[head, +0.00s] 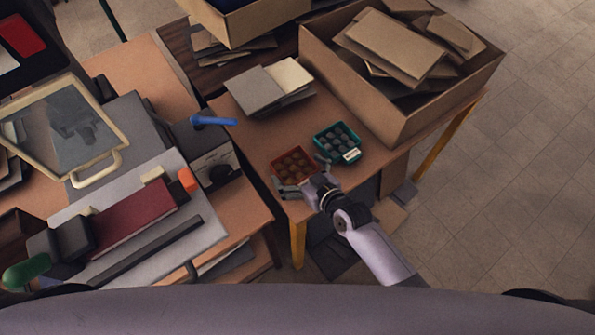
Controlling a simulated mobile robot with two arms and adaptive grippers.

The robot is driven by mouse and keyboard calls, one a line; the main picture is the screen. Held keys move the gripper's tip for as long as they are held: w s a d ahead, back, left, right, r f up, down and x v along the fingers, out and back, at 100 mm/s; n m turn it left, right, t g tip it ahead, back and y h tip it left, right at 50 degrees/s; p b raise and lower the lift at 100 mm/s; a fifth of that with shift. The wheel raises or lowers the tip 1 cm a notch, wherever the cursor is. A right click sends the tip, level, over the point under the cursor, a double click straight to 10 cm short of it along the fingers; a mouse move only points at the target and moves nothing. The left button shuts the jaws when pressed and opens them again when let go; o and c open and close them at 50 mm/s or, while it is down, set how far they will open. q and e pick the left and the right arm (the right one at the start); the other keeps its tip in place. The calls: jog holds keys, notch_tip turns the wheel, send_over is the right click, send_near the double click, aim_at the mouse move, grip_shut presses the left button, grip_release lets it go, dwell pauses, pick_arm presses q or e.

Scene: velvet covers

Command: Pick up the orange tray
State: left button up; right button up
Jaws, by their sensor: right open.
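The orange tray (294,167) is a small reddish-orange tray with several round brown items in it. It lies on the small wooden table, close to the table's front left edge. My right gripper (290,189) is at the tray's near side, with its open fingers by the tray's front edge. I cannot tell whether the fingers touch the tray. My left gripper is not in the head view.
A teal tray (337,143) with dark round items stands just right of the orange tray. A large cardboard box (385,108) full of flat pieces is behind it. Grey and cream covers (270,86) lie at the back left. A cluttered desk (250,222) is on the left.

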jog(key=c, duration=1.1)
